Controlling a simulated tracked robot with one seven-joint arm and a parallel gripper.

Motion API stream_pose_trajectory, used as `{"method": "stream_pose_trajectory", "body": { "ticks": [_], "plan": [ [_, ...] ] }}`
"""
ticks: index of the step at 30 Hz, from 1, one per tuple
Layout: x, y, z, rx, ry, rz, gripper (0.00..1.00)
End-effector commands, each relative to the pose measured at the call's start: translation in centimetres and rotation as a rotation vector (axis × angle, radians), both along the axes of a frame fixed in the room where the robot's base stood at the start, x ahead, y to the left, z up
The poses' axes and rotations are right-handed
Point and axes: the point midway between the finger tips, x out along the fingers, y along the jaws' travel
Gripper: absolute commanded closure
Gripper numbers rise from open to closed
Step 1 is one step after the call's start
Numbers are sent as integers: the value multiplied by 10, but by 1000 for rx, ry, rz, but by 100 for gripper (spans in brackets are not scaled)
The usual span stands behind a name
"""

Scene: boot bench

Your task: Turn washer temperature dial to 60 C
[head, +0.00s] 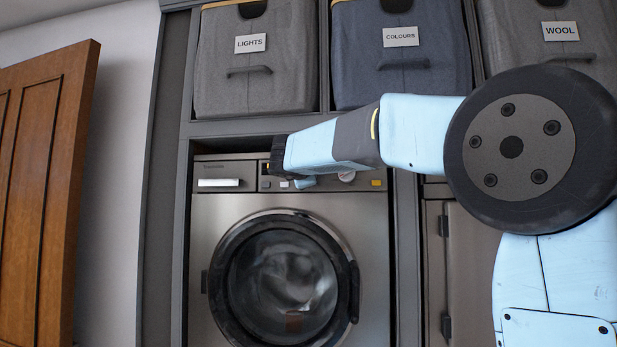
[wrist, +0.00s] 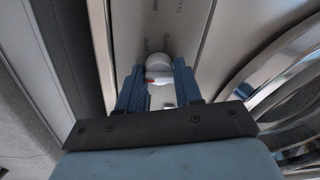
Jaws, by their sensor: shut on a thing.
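The washer (head: 368,228) is a steel front-loader with a round door and a control panel along its top. In the wrist view, a round white dial (wrist: 159,64) with a small orange-red mark at its edge sits between the two blue fingers of my gripper (wrist: 160,78). The gripper is shut on this dial. In the head view, my gripper (head: 298,183) reaches the panel from the right, and its wrist hides much of the panel. Another pale round knob (head: 347,176) shows right of it. The dial's setting cannot be read.
Fabric bins labelled LIGHTS (head: 249,85), COLOURS (head: 401,85) and WOOL (head: 528,55) stand on the shelf above. The washer's round door (head: 284,274) is shut below the panel. A wooden door (head: 45,190) stands at the left.

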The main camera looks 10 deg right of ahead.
Motion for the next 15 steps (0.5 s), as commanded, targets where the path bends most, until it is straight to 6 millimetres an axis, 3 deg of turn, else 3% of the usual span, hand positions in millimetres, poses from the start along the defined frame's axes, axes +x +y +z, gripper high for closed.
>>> {"method": "stream_pose_trajectory", "body": {
  "ticks": [15],
  "plan": [
    [0,-2,-1,466,-149,-4,96]
  ]
}}
